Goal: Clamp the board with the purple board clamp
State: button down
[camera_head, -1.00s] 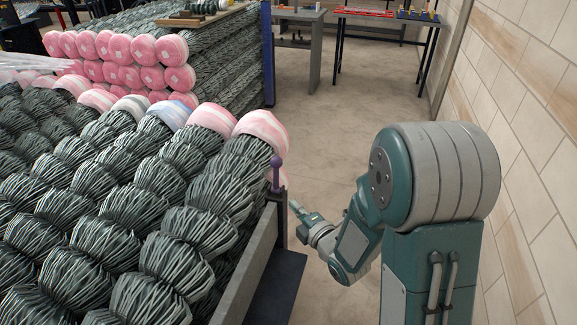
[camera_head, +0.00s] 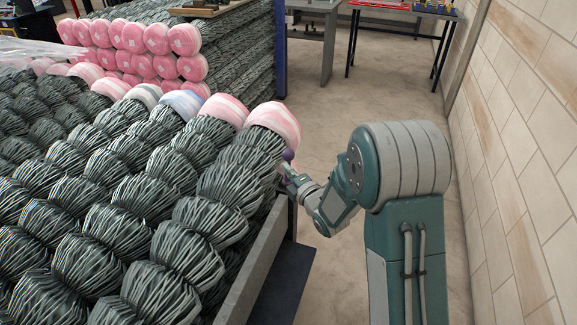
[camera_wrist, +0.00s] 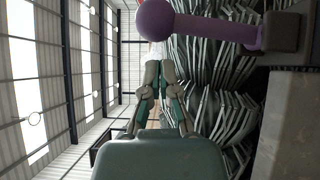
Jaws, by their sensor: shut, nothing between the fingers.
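The purple board clamp (camera_head: 288,155) has a round knob on a short handle and stands at the far end of the grey board (camera_head: 262,255). In the wrist view, the clamp's handle (camera_wrist: 215,30) runs sideways from a dark mount to the knob, across the top. The board (camera_wrist: 295,125) fills that view's right edge. My gripper (camera_head: 284,176) is right at the clamp in the head view, partly covering its handle. In the wrist view, my gripper's fingertips (camera_wrist: 158,66) are together and empty, just below the knob. I cannot tell whether they touch it.
Stacked wire coils (camera_head: 180,215), some with pink wrapping (camera_head: 275,122), fill the left side behind the board. A tiled wall (camera_head: 520,150) stands on the right. The floor (camera_head: 345,105) between is clear. Tables (camera_head: 405,12) stand at the back.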

jog(key=shift+w+d, duration=0.25)
jog(key=shift+w, duration=0.35)
jog(key=shift+w+r, duration=0.1)
